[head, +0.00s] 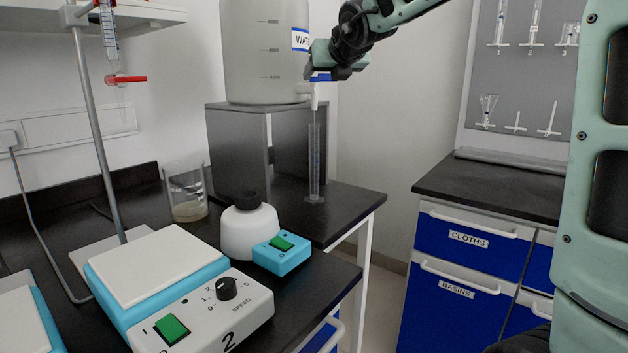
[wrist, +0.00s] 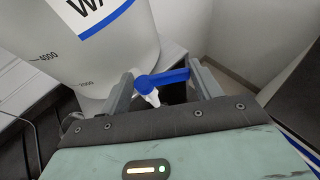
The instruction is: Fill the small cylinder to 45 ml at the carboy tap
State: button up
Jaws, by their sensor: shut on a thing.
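The carboy (head: 265,65), a large translucent vessel with a "WAT..." label, stands on a metal stand. Its white tap (head: 312,92) has a blue lever (head: 320,77). The lever also shows in the wrist view (wrist: 168,79). My gripper (head: 317,73) is at the tap and shut on the blue lever, with a finger on each side in the wrist view (wrist: 163,86). The small cylinder (head: 314,165), slim, clear and graduated, stands upright on the dark bench directly below the tap. Its liquid level is too small to read.
A beaker (head: 186,190), a white bottle with a black cap (head: 249,228), a small blue box with a green switch (head: 282,253) and a stirrer hotplate (head: 180,285) stand left and in front of the cylinder. A gap separates this bench from the blue drawers (head: 470,250).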

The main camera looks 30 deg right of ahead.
jog(key=b, duration=0.2)
jog(key=shift+a+f+b, duration=0.1)
jog(key=shift+f+b, duration=0.15)
jog(key=shift+b, duration=0.1)
jog(key=m+h+b, duration=0.1)
jog(key=b, duration=0.1)
jog(key=shift+s+b, duration=0.1)
jog(key=shift+b, duration=0.3)
jog(key=shift+r+h+b, duration=0.25)
jog(key=shift+h+b, duration=0.05)
jog(key=shift+b, duration=0.25)
jog(key=shift+s+r, duration=0.1)
jog(key=shift+r, duration=0.1)
jog(key=p, duration=0.3)
jog(key=shift+r, duration=0.25)
jog(key=n+y+p, duration=0.1)
jog(key=p, duration=0.5)
jog(key=n+y+p, duration=0.1)
jog(key=p, duration=0.6)
jog(key=shift+w+d+r, duration=0.1)
jog(key=shift+w+d, duration=0.2)
jog(key=shift+w, duration=0.05)
jog(key=y+p, duration=0.1)
jog(key=p, duration=0.2)
jog(key=shift+f, duration=0.2)
jog(key=shift+s+f, duration=0.1)
jog(key=shift+f, duration=0.2)
dwell(0.7)
